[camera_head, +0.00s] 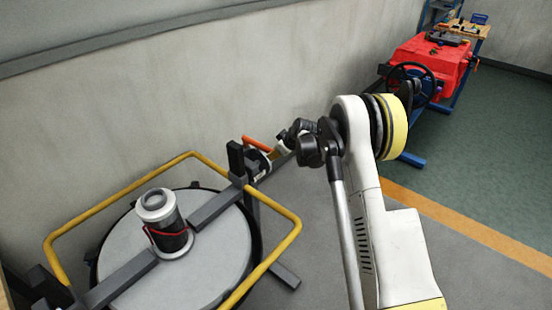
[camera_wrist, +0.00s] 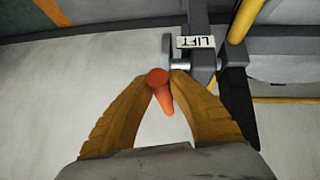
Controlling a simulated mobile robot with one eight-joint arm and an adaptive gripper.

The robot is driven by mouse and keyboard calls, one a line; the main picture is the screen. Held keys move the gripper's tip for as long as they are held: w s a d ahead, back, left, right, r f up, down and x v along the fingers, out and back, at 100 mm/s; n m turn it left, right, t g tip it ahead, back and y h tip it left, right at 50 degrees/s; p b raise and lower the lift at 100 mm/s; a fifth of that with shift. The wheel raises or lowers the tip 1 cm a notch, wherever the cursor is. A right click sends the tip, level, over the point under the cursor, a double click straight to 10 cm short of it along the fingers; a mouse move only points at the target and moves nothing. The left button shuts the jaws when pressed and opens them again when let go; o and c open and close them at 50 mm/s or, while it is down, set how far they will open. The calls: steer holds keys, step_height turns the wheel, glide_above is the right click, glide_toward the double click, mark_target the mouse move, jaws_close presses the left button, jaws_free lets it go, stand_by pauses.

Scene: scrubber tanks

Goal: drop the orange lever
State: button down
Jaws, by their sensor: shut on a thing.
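The orange lever (camera_wrist: 166,100) shows between my fingertips in the wrist view, its round end facing the camera. It sits beside a grey metal bracket with a label reading LIFT (camera_wrist: 196,42). In the head view the orange lever (camera_head: 257,143) sticks out beside the dark upright post at the tank's right side. My gripper (camera_wrist: 163,79) has its two tan fingers closed on the lever from both sides. In the head view my gripper is small and partly hidden by my wrist, next to the lever.
The round tank lid (camera_head: 215,255) carries a dark cylinder (camera_head: 165,225) with a silver top. A yellow rail (camera_head: 110,204) surrounds the lid. A wall stands close behind. A red machine (camera_head: 430,62) with a black handwheel stands at the back right. Grey floor is open right of the tank.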

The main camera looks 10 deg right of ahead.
steer(key=shift+f, duration=0.25)
steer(key=c, duration=1.2)
jaws_free()
steer(key=shift+w+f, duration=0.1)
steer(key=v, duration=1.2)
steer(key=shift+s+f, duration=0.1)
steer(key=shift+s, duration=0.15)
